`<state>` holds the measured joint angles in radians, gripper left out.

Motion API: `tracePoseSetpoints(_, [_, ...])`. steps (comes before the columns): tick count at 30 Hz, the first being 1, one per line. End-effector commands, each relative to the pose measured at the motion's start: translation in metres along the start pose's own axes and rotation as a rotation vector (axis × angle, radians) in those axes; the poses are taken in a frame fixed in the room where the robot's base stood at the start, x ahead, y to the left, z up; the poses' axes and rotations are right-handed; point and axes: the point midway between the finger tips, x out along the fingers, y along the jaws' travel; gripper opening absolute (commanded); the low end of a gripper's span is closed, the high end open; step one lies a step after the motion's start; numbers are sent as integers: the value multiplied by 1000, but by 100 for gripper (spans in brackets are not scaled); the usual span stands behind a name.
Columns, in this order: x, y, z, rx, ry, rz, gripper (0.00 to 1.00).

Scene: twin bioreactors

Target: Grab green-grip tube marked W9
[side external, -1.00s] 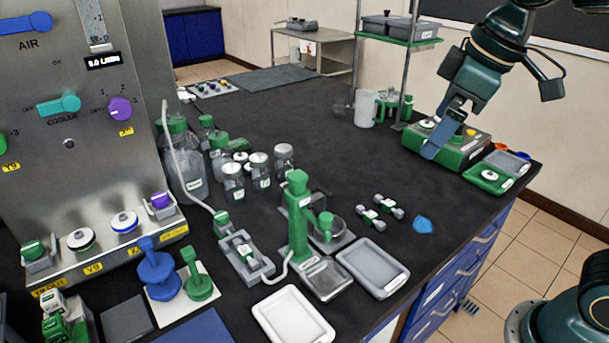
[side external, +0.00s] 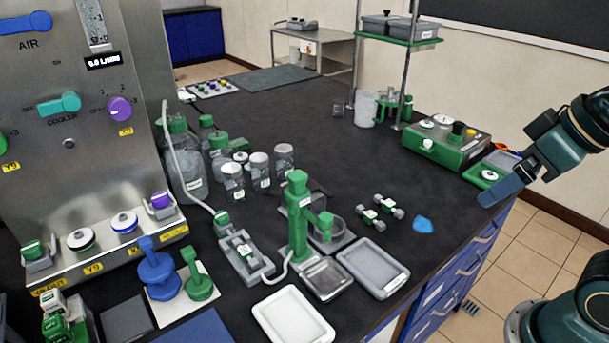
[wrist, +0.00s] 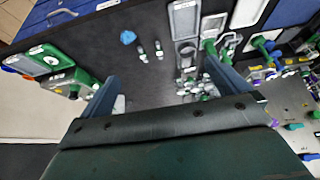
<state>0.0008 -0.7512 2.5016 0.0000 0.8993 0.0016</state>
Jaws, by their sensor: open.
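Two small tubes with green grips and grey ends lie side by side on the black bench: the nearer tube (side external: 371,217) and the farther tube (side external: 388,206). They also show in the wrist view as the left tube (wrist: 142,52) and the right tube (wrist: 158,50). Another green-gripped piece (side external: 245,252) sits in a grey holder. The labels are too small to read, so I cannot tell which is W9. My gripper (side external: 490,197) is open and empty above the bench's right edge, apart from the tubes. In the wrist view its fingers (wrist: 161,70) are spread wide.
A blue lump (side external: 423,225) lies right of the tubes. A grey tray (side external: 372,267), white tray (side external: 293,317) and tall green stand (side external: 298,215) are nearby. A green-and-grey device (side external: 446,142) stands at the back right. The bench behind the tubes is clear.

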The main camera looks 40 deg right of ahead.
Motion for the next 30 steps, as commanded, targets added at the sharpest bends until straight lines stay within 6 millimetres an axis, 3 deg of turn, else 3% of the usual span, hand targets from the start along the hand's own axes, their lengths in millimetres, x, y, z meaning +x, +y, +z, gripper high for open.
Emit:
tracePoseSetpoints(1, [0,0,0,-1,0,0,92])
tracePoseSetpoints(8, [0,0,0,-2,0,0,49])
tracePoseSetpoints(20, [-4,0,-3,-2,2,0,49])
tracePoseSetpoints(30, [-40,0,-23,-2,4,0,49])
